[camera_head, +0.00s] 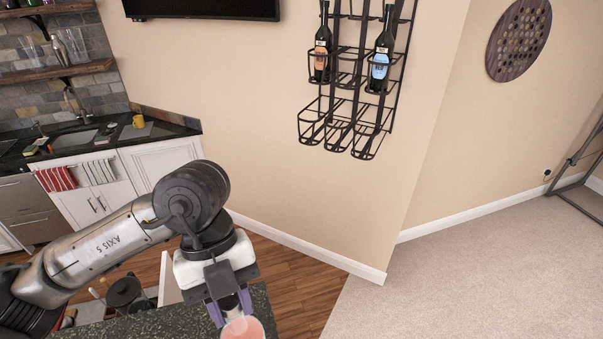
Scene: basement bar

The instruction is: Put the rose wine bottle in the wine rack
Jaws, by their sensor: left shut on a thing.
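The rose wine bottle (243,328) shows as a pale pink shape at the bottom edge of the view, partly cut off. My left gripper (231,305) comes down from above and is shut on its upper part, at the edge of the dark counter. The black wire wine rack (340,115) hangs on the beige wall at the upper middle, well above and to the right of the gripper. It holds one bottle with an orange label (321,50) and one with a blue label (381,60). Its lowest row looks empty. My right gripper is not in view.
A dark speckled counter (170,325) lies below my left arm, with a dark pot (124,292) beside it. A kitchen unit with a sink (75,138) stands at the left. The space between my gripper and the rack looks free.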

